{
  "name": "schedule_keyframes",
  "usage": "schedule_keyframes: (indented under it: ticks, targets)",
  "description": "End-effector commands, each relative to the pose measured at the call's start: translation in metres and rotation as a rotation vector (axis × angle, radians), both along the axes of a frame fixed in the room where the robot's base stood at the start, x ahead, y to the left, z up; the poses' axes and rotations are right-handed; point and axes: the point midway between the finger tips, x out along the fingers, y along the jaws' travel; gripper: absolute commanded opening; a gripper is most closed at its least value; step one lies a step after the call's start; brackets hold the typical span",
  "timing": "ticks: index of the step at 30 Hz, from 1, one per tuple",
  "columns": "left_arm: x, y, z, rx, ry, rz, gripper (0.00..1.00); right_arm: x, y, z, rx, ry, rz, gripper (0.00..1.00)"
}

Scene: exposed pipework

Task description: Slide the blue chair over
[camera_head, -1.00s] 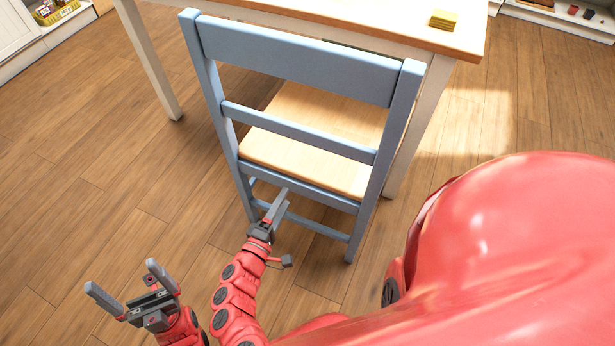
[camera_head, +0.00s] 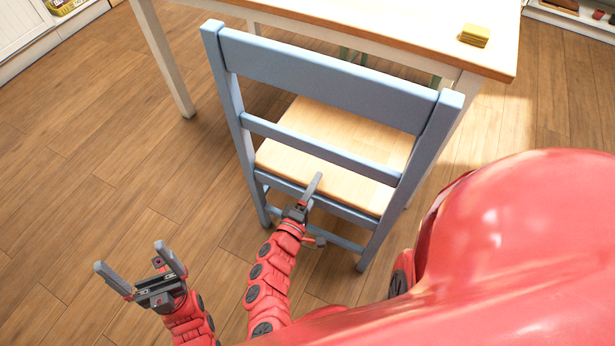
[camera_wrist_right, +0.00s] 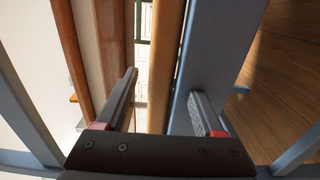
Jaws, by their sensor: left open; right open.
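The blue chair (camera_head: 322,80) stands with its slatted back toward me and its wooden seat (camera_head: 340,135) partly under the table. My right gripper (camera_head: 316,177) is open at the rear of the chair, by the blue rail under the seat's back edge. In the right wrist view, its two fingers (camera_wrist_right: 163,83) are spread, with the wooden seat edge and a blue chair part (camera_wrist_right: 208,62) running between and past them. I cannot tell whether they touch the chair. My left gripper (camera_head: 129,256) is open and empty above the floor, left of the chair.
Cabinets (camera_head: 30,32) stand at the far left. The wooden floor (camera_head: 85,150) left of the chair is clear.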

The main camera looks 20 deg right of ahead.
Motion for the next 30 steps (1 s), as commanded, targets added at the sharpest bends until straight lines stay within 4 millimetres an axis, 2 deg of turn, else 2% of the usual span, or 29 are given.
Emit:
schedule_keyframes:
  ticks: [9,21,30]
  targets:
    - [0.0,-0.0001,0.0011,0.0,0.001,0.0,1.0,-0.002,-0.005,-0.001,0.002,0.0,0.003,0.7]
    - [0.0,0.0,0.0012,0.0,0.001,0.0,1.0,-0.0021,-0.0052,-0.0008,0.002,0.0,0.002,0.0]
    - [0.0,0.0,0.0012,0.0,0.001,0.0,1.0,-0.0022,-0.0053,-0.0007,0.001,0.001,0.001,0.0]
